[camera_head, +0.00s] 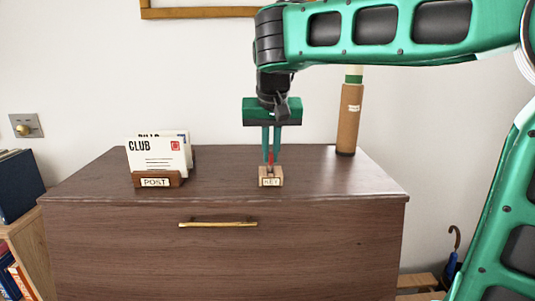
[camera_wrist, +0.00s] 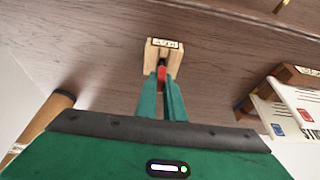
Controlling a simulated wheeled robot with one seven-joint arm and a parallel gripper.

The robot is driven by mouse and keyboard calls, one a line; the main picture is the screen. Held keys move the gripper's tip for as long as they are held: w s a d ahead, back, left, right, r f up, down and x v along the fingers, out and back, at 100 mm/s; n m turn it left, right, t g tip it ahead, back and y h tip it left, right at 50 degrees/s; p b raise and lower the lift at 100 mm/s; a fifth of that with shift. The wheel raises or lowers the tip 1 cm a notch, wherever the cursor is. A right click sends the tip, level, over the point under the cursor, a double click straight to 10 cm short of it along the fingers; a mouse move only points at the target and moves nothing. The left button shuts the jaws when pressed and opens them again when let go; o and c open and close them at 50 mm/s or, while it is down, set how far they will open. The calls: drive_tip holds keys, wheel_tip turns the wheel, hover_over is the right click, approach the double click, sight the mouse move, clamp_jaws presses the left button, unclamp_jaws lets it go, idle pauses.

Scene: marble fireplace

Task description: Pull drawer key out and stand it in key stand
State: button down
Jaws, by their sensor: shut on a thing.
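My gripper (camera_head: 271,155) points straight down over the cabinet top, its green fingers shut on the drawer key (camera_head: 270,157), of which a small red part shows between the tips. The red part also shows in the wrist view (camera_wrist: 161,73). The key stand (camera_head: 270,181), a small light wooden block with a "KEY" label, is right below the fingertips near the cabinet's front edge. It also shows in the wrist view (camera_wrist: 155,55). The key's lower end appears to be at the stand's slot; how deep it sits is hidden.
A post holder (camera_head: 158,180) with letters and cards (camera_head: 158,156) stands to the left on the dark wooden cabinet (camera_head: 330,180). A brown cardboard tube (camera_head: 348,125) stands at the back right. A brass handle (camera_head: 217,224) is on the cabinet front. The top between them is clear.

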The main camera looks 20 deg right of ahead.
drive_tip(key=shift+f, duration=0.35)
idle(0.4)
drive_tip(key=c, duration=1.8)
unclamp_jaws()
drive_tip(key=shift+r, duration=4.5)
drive_tip(key=shift+s, duration=0.1)
